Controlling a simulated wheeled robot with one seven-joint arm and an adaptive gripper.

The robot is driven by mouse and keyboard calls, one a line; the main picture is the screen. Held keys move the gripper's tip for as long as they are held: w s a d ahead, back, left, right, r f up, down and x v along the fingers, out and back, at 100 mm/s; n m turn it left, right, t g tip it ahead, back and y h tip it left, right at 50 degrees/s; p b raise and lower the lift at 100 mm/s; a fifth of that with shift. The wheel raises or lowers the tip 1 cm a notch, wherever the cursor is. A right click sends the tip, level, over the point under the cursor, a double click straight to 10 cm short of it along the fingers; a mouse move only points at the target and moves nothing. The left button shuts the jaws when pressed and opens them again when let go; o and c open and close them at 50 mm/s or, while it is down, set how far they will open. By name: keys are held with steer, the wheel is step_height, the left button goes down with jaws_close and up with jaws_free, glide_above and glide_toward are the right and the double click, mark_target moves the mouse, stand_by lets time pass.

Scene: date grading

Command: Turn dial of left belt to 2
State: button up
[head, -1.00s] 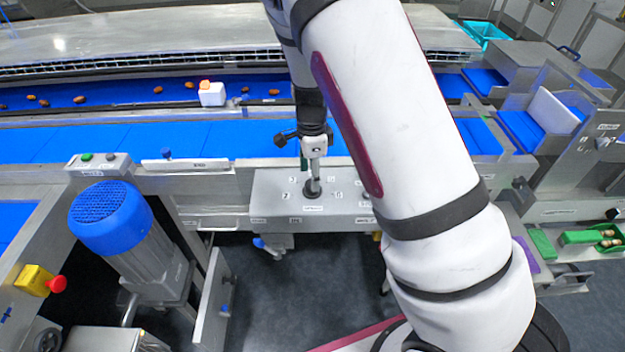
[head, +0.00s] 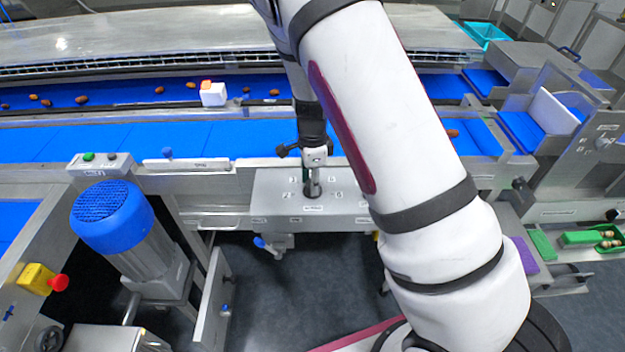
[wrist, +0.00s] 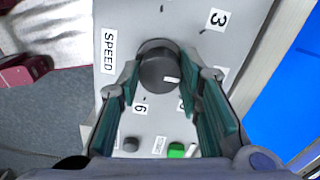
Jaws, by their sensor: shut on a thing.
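The round dark dial (wrist: 154,70) sits on a grey control box (head: 265,185) in front of the left belt. It has a short white mark on its lower right in the wrist view. My gripper (wrist: 160,84) is shut on the dial, one finger on each side. In the head view, my gripper (head: 313,183) points straight down onto the dial, hiding most of it. In the wrist view, a 3 label (wrist: 216,19) is at upper right, a 6 label (wrist: 140,108) at lower left and a SPEED label (wrist: 109,51) at left. A label at right is partly hidden by a finger.
A green button (wrist: 177,150) and a dark button (wrist: 131,144) are near the fingers. The blue belt (head: 180,138) runs behind the box. A blue-capped motor (head: 110,215) stands at left, beside a yellow box with a red button (head: 57,283).

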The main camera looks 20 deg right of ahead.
steer(key=n, duration=0.4)
steer(key=shift+n, duration=0.3)
steer(key=n, duration=0.5)
steer(key=shift+n+b, duration=0.3)
steer(key=shift+b, duration=0.05)
steer(key=n, duration=0.9)
steer(key=shift+n+b, duration=0.3)
steer(key=shift+b, duration=0.05)
steer(key=o, duration=1.2)
steer(key=shift+c, duration=0.2)
steer(key=shift+r, duration=0.15)
